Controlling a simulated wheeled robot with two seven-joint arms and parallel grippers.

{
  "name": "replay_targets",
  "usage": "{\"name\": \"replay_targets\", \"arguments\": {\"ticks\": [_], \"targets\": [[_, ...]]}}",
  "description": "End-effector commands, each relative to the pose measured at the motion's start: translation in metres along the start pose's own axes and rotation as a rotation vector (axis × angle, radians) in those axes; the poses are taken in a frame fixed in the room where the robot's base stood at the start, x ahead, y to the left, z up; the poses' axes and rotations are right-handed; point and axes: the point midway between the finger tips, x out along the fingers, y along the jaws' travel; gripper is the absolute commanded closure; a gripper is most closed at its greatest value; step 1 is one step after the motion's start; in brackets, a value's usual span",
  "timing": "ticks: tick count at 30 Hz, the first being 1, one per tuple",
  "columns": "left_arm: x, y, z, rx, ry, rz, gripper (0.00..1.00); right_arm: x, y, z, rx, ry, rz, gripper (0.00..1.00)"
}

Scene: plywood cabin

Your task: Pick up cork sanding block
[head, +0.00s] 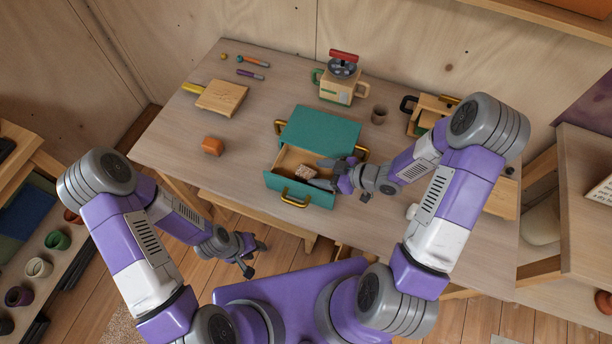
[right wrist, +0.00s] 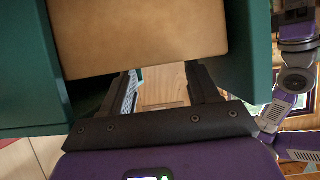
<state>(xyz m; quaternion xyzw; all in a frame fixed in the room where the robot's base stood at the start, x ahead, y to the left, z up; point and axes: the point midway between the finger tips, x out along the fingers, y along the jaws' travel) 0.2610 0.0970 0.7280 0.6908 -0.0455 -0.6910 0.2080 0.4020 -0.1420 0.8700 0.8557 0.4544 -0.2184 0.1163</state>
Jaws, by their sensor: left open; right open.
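A small speckled tan block, which looks like the cork sanding block (head: 305,172), lies in the open drawer (head: 318,198) of the teal box (head: 320,132). My right gripper (head: 322,173) is open, its fingers reaching in from the right over the drawer, close beside the block. Contact cannot be told. In the right wrist view the open fingers (right wrist: 165,90) point towards a plain tan surface between teal walls; I cannot tell whether the block shows there. My left gripper (head: 252,257) is open and empty, low in front of the table.
The drawer has a brass handle (head: 295,200).

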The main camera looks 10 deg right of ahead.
Motion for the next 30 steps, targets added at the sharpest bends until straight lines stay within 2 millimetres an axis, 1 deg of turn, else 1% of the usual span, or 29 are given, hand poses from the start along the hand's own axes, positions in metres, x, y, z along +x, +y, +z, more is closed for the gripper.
{"name": "replay_targets", "arguments": {"ticks": [1,3,6,14,15,22,28,30], "targets": [[0.005,-0.002,0.000,0.000,0.000,0.000,0.58,0.011,-0.002,0.002,-0.001,0.000,-0.006,0.40],[0.006,-0.003,0.000,0.000,0.000,0.000,0.58,0.020,-0.002,0.001,0.000,0.001,-0.004,0.40],[0.008,-0.003,0.000,0.000,0.000,0.000,0.58,0.029,-0.002,0.001,0.000,0.001,-0.003,0.40],[0.008,-0.003,0.000,0.000,0.000,0.000,0.58,0.030,-0.001,0.000,0.001,0.001,0.000,0.40],[0.007,-0.003,0.000,0.000,0.000,0.000,0.58,0.030,-0.001,0.000,0.001,0.001,0.000,0.47],[0.008,-0.003,0.000,0.000,0.000,0.000,0.58,0.030,-0.001,0.000,0.001,0.001,0.000,0.81],[0.007,-0.003,0.000,0.000,0.000,0.000,0.58,0.030,-0.001,-0.001,0.001,0.001,0.000,0.82],[0.006,-0.002,0.000,0.000,0.000,0.000,0.58,0.028,-0.001,-0.004,0.000,0.001,0.000,0.82]]}}
